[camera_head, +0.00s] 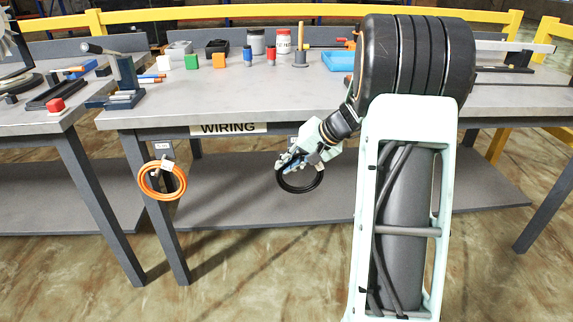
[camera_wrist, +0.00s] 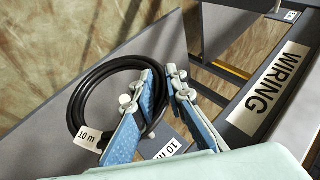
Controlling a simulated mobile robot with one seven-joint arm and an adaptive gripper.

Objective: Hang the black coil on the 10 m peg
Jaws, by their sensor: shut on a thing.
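The black coil (camera_head: 301,190) hangs from my gripper (camera_head: 290,160) in front of the bench, below its front edge. In the wrist view the coil (camera_wrist: 77,108) is a black ring with a white "10 m" tag, and my gripper (camera_wrist: 158,82) is shut on its near side with blue fingers. The 10 m peg's label (camera_wrist: 172,150) shows on a grey plate just below and between the fingers. The peg itself is hidden behind the fingers and coil; I cannot tell whether the coil touches it.
An orange coil (camera_head: 162,193) hangs from a labelled holder on the bench's left front. The "WIRING" sign (camera_head: 228,128) is on the bench edge. The bench top (camera_head: 215,98) carries blocks, jars and a blue tray (camera_head: 339,61). A lower shelf (camera_head: 230,200) lies behind the coil.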

